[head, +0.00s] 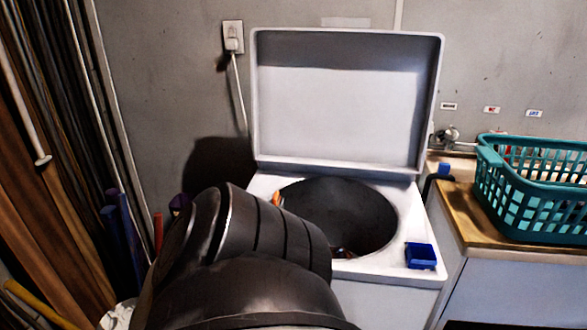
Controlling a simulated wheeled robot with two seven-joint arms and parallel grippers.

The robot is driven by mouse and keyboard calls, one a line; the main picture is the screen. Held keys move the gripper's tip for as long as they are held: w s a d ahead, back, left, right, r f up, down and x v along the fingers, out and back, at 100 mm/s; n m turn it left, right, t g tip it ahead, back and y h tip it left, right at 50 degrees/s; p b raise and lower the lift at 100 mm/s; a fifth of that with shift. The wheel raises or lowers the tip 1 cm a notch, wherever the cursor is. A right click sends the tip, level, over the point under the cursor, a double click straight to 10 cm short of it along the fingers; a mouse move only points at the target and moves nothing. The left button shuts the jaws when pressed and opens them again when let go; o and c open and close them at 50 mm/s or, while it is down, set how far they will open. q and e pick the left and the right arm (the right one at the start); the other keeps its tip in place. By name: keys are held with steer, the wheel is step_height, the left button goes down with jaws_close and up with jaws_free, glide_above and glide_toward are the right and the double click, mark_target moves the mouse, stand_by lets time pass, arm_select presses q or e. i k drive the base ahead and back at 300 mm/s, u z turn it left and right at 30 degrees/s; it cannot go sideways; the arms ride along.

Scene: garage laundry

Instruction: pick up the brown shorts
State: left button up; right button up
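No brown shorts can be made out with certainty. The white top-loading washer (414,270) stands in the middle with its lid raised and its dark round drum (340,210) open. A small reddish-brown bit (343,252) shows at the near edge of the drum, too small to identify. A small orange thing (276,198) shows at the left rim of the opening. A large dark arm of mine reaches in from the bottom toward the drum and hides its near left part. Neither gripper shows.
A blue box (420,256) sits on the washer's front right corner. A teal laundry basket (530,195) stands on the wooden counter (455,205) at right. Wooden boards (50,180) and poles lean at left. A white cloth (118,315) lies at lower left.

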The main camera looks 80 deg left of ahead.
mark_target(338, 252)
steer(key=k, duration=0.9)
steer(key=u, duration=0.95)
